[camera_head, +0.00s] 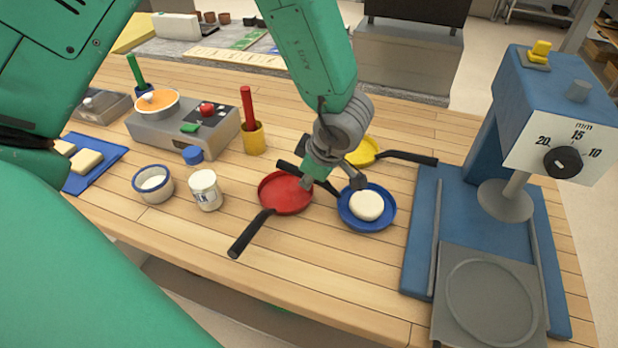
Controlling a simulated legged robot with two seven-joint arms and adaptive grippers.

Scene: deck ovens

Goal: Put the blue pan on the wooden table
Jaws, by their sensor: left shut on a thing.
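The blue pan (384,222) is right of centre with a round pale piece of dough (366,205) in it. Its dark handle (290,168) runs up and to the left, partly hidden behind my left gripper. My left gripper (333,183) comes down from above and is shut on the blue pan's handle, close to the pan. I cannot tell whether the pan touches the wooden table (330,285) or is held slightly above it. My right gripper is not in view.
A red pan (285,194) lies just left of the blue pan, and a yellow pan (362,153) behind it. A blue press (415,250) stands at the right. A jar (206,190) and a bowl (153,183) stand at the left. The front table strip is mostly clear.

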